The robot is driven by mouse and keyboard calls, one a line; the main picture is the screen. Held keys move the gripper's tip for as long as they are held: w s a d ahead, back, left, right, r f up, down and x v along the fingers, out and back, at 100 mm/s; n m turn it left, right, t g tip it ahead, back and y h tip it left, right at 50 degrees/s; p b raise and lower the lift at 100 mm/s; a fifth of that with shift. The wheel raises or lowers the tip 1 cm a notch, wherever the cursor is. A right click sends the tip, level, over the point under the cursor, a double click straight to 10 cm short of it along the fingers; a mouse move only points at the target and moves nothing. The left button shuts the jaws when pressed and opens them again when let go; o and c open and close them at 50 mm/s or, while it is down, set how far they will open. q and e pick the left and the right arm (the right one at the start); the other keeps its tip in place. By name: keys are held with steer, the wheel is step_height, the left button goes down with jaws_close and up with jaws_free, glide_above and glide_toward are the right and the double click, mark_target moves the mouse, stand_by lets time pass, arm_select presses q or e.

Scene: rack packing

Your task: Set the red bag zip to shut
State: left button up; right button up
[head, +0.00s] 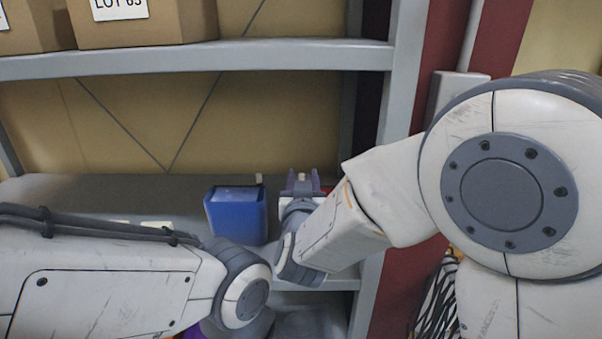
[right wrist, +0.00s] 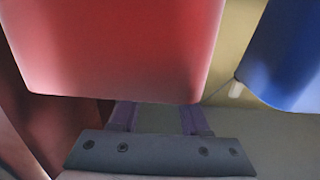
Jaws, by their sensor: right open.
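The red bag (right wrist: 120,45) fills the upper left of the right wrist view, close to the camera. In the head view only a sliver of red (head: 326,189) shows beside my right gripper, which hides the rest. My right gripper (head: 302,180) is open at the shelf, its purple fingers pointing to the back. A small pale tab shows between the fingers in the head view; I cannot tell whether they touch it. In the right wrist view the red bag covers the fingertips. The zip's state cannot be made out.
A blue bag (head: 236,214) stands on the grey shelf just left of my right gripper; it also shows in the right wrist view (right wrist: 287,55). A grey upright (head: 402,75) is close on the right. Cardboard boxes (head: 145,25) sit on the upper shelf.

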steer(key=shift+w, duration=0.15)
steer(key=shift+a, duration=0.1)
jaws_close()
stand_by(1.3)
